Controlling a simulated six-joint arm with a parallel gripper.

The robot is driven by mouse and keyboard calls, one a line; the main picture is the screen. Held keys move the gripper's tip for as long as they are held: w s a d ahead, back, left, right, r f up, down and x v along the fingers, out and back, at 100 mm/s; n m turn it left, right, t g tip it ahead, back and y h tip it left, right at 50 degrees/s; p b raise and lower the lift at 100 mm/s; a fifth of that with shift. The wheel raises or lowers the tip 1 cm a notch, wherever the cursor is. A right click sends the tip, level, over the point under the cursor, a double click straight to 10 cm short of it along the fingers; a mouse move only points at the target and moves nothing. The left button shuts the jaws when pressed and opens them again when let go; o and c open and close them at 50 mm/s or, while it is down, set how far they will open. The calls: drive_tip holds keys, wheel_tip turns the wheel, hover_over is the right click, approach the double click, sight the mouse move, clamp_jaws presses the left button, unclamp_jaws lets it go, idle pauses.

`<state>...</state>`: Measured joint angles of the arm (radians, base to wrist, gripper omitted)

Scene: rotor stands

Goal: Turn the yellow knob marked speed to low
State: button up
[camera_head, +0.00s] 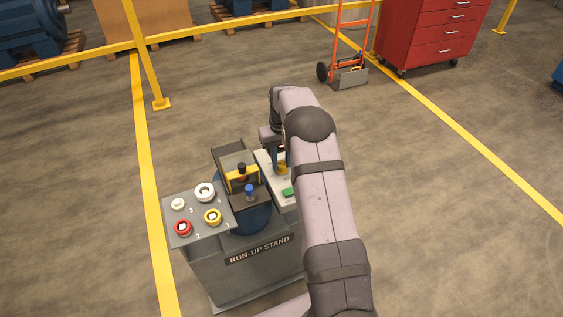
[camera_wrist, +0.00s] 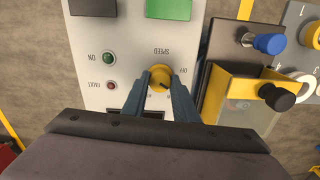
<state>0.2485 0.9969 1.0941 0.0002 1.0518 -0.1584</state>
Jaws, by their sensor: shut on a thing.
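The yellow speed knob (camera_wrist: 160,78) sits on the pale control panel (camera_wrist: 90,65). The word SPEED shows upside down beside it in the wrist view, with OFF close to the knob. My gripper (camera_wrist: 160,88) is shut on the knob, one blue-grey finger on each side. A dark pointer mark shows on the knob's face, but I cannot tell exactly which setting it points at. In the head view, the knob (camera_head: 282,168) shows partly behind my gripper (camera_head: 280,163), and my arm covers the right part of the panel.
A plate with several coloured rings (camera_head: 198,213) lies left.

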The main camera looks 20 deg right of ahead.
sight(281, 163)
drive_tip(key=shift+r+m, duration=0.1)
drive_tip(key=shift+m, duration=2.2)
drive_tip(key=shift+w, duration=0.1)
drive_tip(key=o, duration=1.1)
drive_tip(key=shift+c, duration=0.2)
wheel_tip(281, 163, up, 7)
drive_tip(key=b, duration=0.2)
drive_tip(key=shift+b, duration=0.3)
drive_tip(key=shift+r, duration=0.15)
